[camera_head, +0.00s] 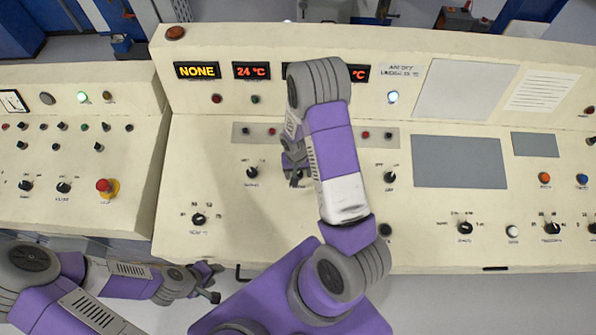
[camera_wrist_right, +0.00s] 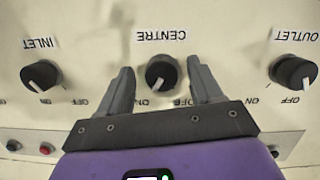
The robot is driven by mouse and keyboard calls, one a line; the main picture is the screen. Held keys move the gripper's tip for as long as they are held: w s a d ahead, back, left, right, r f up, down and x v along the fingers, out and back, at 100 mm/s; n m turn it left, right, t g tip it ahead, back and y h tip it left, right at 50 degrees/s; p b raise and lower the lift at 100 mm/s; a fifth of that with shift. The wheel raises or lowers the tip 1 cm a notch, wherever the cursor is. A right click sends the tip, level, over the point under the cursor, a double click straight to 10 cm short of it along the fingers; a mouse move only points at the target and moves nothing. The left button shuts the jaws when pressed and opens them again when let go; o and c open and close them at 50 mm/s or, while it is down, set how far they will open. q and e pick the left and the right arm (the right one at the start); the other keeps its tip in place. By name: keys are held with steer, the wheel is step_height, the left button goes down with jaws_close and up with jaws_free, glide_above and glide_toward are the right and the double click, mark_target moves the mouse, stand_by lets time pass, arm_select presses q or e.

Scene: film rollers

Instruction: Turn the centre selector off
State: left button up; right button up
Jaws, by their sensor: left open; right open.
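The centre selector (camera_wrist_right: 161,73) is a black round knob under an upside-down CENTRE label in the right wrist view. Its white pointer line slants to the lower left, towards an ON mark. My right gripper (camera_wrist_right: 160,80) is open, with one finger on each side of the knob; I cannot tell whether they touch it. In the head view my right gripper (camera_head: 294,168) is over the panel and largely hides this knob. My left gripper (camera_head: 208,282) is open and empty, low at the left, in front of the console.
The inlet knob (camera_wrist_right: 41,74) and outlet knob (camera_wrist_right: 293,72) stand either side, apart from the fingers. The cream console (camera_head: 230,220) carries other dials, small buttons and temperature displays (camera_head: 251,71). A red emergency button (camera_head: 105,186) is on the left panel.

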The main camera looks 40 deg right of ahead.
steer(key=shift+w, duration=0.1)
steer(key=shift+c, duration=0.8)
steer(key=c, duration=0.9)
